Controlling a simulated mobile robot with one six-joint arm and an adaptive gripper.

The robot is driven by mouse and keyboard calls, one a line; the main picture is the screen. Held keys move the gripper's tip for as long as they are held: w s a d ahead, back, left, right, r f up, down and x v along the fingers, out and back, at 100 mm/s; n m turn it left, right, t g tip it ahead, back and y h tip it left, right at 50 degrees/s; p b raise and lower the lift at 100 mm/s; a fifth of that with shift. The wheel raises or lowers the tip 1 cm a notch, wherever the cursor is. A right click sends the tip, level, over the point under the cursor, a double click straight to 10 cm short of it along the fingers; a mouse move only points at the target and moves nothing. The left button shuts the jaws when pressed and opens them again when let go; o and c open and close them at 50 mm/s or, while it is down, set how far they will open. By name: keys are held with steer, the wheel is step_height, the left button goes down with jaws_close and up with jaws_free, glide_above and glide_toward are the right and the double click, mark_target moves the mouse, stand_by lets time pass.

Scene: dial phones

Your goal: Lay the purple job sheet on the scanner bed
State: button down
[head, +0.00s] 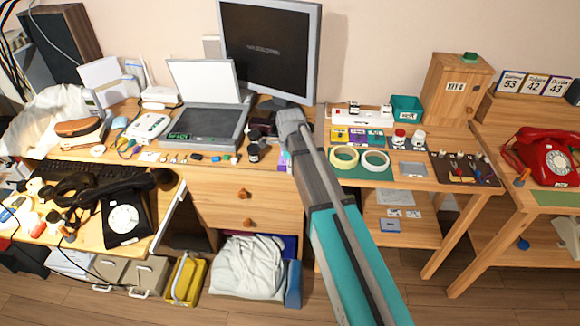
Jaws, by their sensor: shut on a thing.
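The scanner (190,126) stands on the desk left of the monitor, with its lid (203,80) raised and its dark glass bed bare. My gripper (288,140) is at the desk's right edge, right of the scanner, and is seen from behind. A thin strip of the purple job sheet (284,161) shows just left of my arm, below the gripper. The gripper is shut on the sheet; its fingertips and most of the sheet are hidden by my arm.
A dark jar (254,152) and a black item (262,122) stand between scanner and gripper. Small items line the desk's front edge. The monitor (268,50) rises behind. Tape rolls (375,162) and colored boxes (356,137) are on the right table.

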steer(key=shift+w+r, duration=0.15)
steer(key=shift+w, duration=0.05)
steer(key=shift+s+r+p, duration=0.1)
steer(key=shift+r+p, duration=2.2)
steer(key=shift+p, duration=0.2)
steer(key=shift+s, duration=0.15)
